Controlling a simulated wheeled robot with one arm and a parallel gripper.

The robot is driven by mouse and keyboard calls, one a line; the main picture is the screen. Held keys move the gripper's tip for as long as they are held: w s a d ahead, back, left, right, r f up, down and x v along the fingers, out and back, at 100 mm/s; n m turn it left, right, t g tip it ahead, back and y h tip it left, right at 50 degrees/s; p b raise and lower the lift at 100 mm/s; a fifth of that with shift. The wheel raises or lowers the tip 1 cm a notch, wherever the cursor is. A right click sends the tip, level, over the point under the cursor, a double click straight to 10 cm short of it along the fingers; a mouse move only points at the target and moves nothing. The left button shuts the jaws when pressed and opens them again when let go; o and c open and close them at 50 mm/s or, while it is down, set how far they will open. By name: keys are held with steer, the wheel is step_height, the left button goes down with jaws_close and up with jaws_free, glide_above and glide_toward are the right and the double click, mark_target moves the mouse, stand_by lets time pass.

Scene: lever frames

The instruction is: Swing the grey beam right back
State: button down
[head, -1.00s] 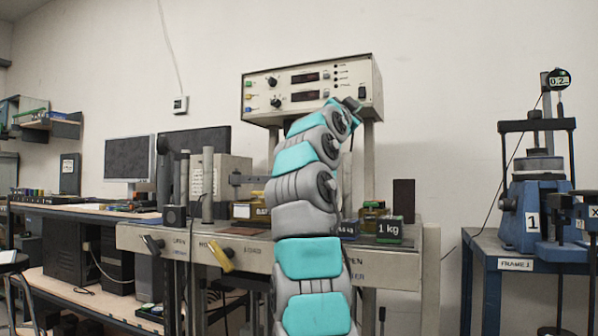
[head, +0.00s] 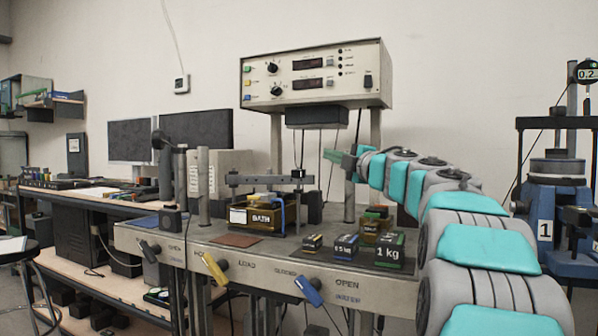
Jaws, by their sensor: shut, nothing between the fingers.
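The grey beam (head: 262,180) is a flat level bar above the bench top, in the middle of the head view. Its left end is by the grey posts, and its right end is at a small dark fitting (head: 297,176). My gripper (head: 331,156) is shut and empty, a little right of and above the beam's right end. It appears apart from the beam. My arm reaches in from the right edge, and the gripper points left. The far side of the beam's mount is hidden.
A BATH container (head: 262,217) stands under the beam. Yellow (head: 214,268) and blue (head: 309,290) handles stick out in front. Grey posts (head: 203,185) stand left. A control box (head: 318,75) is above.

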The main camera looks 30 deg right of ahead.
mark_target(304, 180)
steer(key=s+a+f+n+g+y, duration=0.2)
steer(key=a+f+n+y, duration=0.15)
steer(key=f, duration=0.35)
steer(key=shift+m+h, duration=0.35)
steer(key=x, duration=0.3)
steer(key=p+x, duration=0.1)
steer(key=x, duration=0.2)
steer(key=p+x, duration=0.1)
steer(key=x, duration=0.2)
steer(key=shift+w+a, duration=0.3)
steer(key=shift+a, duration=0.05)
steer(key=w+d, duration=0.2)
steer(key=shift+w+d, duration=0.15)
steer(key=shift+w, duration=0.2)
steer(key=shift+w+d+f, duration=0.15)
steer(key=shift+w, duration=0.15)
steer(key=shift+w+d, duration=0.1)
steer(key=shift+w, duration=0.15)
